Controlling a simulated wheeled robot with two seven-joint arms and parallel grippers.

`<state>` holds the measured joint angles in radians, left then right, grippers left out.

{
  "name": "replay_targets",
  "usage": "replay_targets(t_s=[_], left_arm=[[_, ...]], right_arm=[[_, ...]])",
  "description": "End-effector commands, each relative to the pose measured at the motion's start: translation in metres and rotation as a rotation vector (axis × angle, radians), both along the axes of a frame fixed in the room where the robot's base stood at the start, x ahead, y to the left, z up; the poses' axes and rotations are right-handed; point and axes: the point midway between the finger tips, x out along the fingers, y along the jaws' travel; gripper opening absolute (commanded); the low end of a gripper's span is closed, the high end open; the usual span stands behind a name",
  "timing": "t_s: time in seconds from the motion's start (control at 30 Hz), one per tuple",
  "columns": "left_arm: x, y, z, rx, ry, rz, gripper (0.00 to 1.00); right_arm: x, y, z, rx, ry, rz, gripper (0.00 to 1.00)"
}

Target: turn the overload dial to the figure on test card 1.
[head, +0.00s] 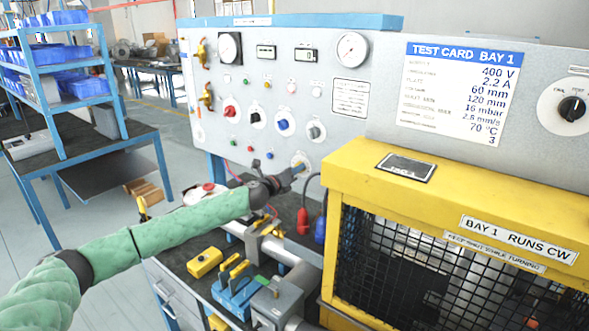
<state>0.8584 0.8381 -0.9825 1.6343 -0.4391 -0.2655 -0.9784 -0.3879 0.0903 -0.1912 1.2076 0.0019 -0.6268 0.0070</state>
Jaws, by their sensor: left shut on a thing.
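Test card 1 (457,92) is on the upright panel at right, headed "TEST CARD BAY 1". It lists 400 V, 2.2 A, 60 mm, 120 mm, 16 mbar, 2.8 mm/s, 70 °C and 3; the row names are blurred. My left gripper (288,176) is at the lower right of the grey control panel (262,85), shut on the overload dial (301,160), which has a pale round plate. The gripper covers most of this dial, so its pointer and figure cannot be read. My right gripper is out of view.
A red knob (231,112), a blue knob (284,125) and other knobs sit just above my gripper. A yellow guard with black mesh (345,185) stands close at right. Yellow blocks (205,262) and a blue holder (237,295) lie on the bench below my arm.

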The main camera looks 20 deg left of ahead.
Motion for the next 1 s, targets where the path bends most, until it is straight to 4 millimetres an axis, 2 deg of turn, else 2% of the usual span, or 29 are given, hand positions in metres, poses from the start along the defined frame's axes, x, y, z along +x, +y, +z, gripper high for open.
replay_targets(t_s=[0.23,0.7,0.73,0.83,1.0], left_arm=[[-0.0003,-0.0002,-0.0011,0.062,-0.02,0.0,0.09],[-0.0003,-0.0002,-0.0019,0.073,-0.024,0.0,0.09],[-0.0003,-0.0002,-0.0019,0.073,-0.024,0.0,0.33],[-0.0002,-0.0002,-0.0015,0.072,-0.025,0.0,0.53],[-0.0001,-0.0001,-0.0009,0.072,-0.025,0.0,0.53]], right_arm=[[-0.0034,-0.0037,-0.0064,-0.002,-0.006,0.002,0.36],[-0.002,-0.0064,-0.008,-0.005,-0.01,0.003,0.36],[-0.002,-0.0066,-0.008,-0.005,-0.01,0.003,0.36],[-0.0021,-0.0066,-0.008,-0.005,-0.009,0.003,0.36],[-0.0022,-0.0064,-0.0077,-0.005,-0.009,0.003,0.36]])
